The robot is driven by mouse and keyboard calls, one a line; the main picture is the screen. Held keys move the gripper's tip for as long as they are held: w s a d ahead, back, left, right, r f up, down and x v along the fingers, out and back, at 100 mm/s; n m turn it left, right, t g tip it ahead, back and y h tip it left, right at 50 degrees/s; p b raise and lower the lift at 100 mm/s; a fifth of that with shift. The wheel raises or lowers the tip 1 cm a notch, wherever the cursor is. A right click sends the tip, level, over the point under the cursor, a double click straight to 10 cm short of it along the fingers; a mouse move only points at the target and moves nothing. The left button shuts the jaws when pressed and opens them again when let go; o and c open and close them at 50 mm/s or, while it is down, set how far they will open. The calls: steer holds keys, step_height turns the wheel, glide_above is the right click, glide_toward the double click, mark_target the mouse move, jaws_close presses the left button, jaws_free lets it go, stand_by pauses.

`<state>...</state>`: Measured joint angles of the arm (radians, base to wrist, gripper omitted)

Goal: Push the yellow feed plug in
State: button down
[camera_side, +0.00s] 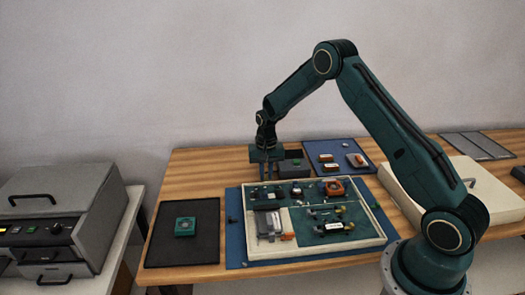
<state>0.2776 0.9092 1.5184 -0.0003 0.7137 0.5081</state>
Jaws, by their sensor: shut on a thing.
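A white-framed board (312,252) with green panels lies on a blue mat, with several small parts and cables on it. Small yellow parts (339,210) show on its right half; I cannot tell which one is the yellow feed plug. My gripper (267,177) points down at the back left edge of the board, by a dark box (292,168). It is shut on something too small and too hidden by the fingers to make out. The feed socket cannot be told apart at this size.
A black tray (160,250) with a green block (185,226) lies at left. A blue tray (318,148) with several small parts is behind. A pale flat case (480,185) is at right. A grey machine (60,210) stands on a separate table at far left.

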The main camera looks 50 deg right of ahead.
steer(key=shift+s+a, duration=0.6)
steer(key=c, duration=1.4)
jaws_free()
steer(key=shift+r, duration=0.1)
step_height(320, 180, up, 14)
